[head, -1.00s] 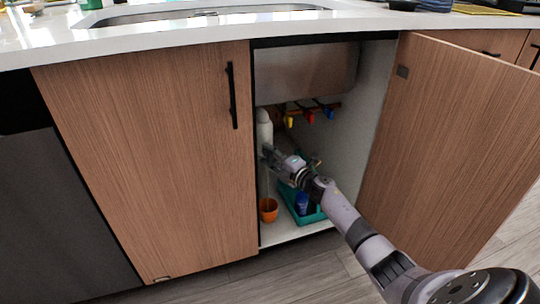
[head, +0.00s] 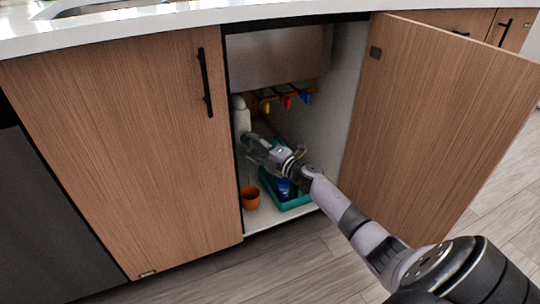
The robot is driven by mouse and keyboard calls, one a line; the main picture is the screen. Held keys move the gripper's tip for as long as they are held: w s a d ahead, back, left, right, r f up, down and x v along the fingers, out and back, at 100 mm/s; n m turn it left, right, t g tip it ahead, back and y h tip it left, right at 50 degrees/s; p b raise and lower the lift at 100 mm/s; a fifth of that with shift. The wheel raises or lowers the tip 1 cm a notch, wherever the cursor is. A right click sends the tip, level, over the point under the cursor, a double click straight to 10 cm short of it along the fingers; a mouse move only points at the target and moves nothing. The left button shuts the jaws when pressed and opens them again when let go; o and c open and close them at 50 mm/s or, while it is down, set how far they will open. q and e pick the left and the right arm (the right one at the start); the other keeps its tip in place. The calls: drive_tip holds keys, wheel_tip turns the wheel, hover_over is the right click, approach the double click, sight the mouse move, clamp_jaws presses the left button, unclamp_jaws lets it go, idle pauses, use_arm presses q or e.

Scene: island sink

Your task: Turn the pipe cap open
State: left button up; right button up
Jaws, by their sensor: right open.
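A white pipe (head: 241,118) stands upright at the left inside the open sink cabinet, under the steel basin. The pipe cap cannot be told apart from the pipe at this size. My right gripper (head: 250,147) reaches into the cabinet with its open fingers at the pipe's lower part. I cannot tell whether the fingers touch it. The gripper and wrist hide part of the pipe. My left gripper is not in view.
An orange cup (head: 251,198) stands on the cabinet floor below the gripper. A teal tray (head: 296,203) holds a blue bottle (head: 284,188). Red, yellow and blue valve handles (head: 286,101) sit at the back. The right door (head: 432,125) is open; the left door (head: 125,150) is shut.

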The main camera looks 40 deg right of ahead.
drive_tip(key=s+d, duration=0.1)
drive_tip(key=s, duration=0.8)
drive_tip(key=shift+d, duration=0.2)
